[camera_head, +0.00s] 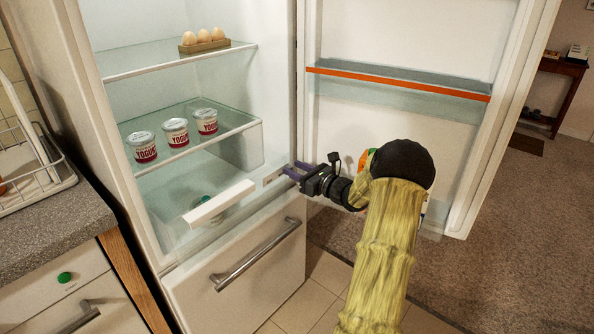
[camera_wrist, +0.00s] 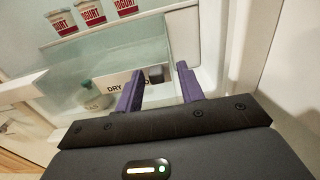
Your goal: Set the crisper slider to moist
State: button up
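The crisper slider strip (camera_wrist: 115,87) is a white plate with "DRY" printed at its left end. A small grey slider knob (camera_wrist: 156,75) stands on the strip, right of "DRY". The rest of the lettering is mostly hidden behind my left finger. My gripper (camera_wrist: 161,70) has its two purple fingers apart, with the knob seen between the tips; I cannot tell whether either finger touches it. In the head view my gripper (camera_head: 286,170) reaches in from the right at the strip (camera_head: 272,177), on the right of the crisper front.
The crisper's white handle (camera_head: 218,203) is left of the strip; a green-lidded container (camera_wrist: 95,95) is behind the clear front. Yogurt cups (camera_head: 175,132) stand on the shelf above. The open fridge door (camera_head: 395,125) is to the right. A closed lower drawer (camera_head: 240,262) is below.

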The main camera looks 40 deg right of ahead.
jog(key=shift+s, duration=0.1)
jog(key=p+v, duration=0.2)
jog(key=v, duration=1.5)
jog(key=shift+a, duration=0.1)
